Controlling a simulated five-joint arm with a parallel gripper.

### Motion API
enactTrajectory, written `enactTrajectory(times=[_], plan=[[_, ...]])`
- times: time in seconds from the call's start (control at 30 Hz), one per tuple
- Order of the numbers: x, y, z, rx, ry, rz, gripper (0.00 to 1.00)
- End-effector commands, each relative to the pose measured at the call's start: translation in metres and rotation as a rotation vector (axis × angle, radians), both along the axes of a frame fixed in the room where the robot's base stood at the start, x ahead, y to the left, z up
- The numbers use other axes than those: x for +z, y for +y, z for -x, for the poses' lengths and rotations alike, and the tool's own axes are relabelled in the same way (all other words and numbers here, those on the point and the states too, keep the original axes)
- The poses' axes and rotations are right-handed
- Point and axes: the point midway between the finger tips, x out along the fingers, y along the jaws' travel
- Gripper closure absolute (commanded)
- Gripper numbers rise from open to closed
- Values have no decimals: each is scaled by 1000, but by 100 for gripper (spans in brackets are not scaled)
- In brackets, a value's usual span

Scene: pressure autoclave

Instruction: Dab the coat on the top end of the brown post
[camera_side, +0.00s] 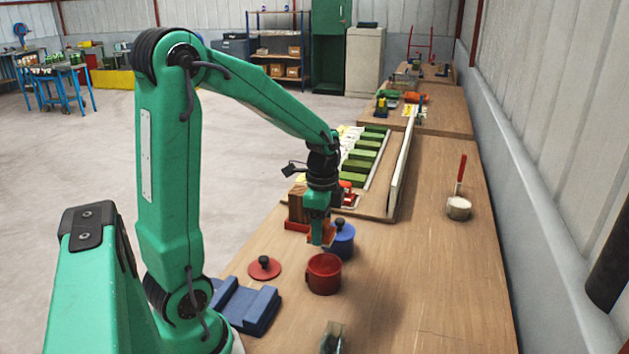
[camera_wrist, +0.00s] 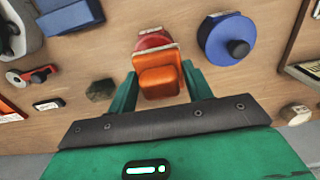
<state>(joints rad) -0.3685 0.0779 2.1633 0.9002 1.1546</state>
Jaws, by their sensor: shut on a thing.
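My gripper (camera_side: 320,238) points down at the near side of the bench, just behind and above the open red pot (camera_side: 323,274). It is shut on an orange block-like dabber (camera_wrist: 160,78), which sits between both fingers in the wrist view. A pale edge shows at the dabber's far end, against a red round shape (camera_wrist: 155,41) that is partly hidden. I cannot tell whether the dabber touches the pot. A brown upright block (camera_side: 297,205), which looks like the post, stands behind and left of my gripper, partly hidden. I see no clear coat on it.
A blue pot (camera_side: 342,241) with a dark knob stands close behind the red pot. A red lid (camera_side: 264,268) lies to the left, with a blue cradle (camera_side: 248,304) nearer. The bench's right middle is clear.

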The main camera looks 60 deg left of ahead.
Motion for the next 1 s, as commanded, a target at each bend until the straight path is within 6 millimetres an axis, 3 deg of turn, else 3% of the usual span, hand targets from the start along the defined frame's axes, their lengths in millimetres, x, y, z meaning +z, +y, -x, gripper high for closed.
enactTrajectory(times=[0.2, 0.53, 1.0], plan=[[5, -16, -1, 0, 0, 0, 68], [2, -17, -1, 1, 1, 1, 68], [-28, -16, -1, 1, 2, 1, 68]])
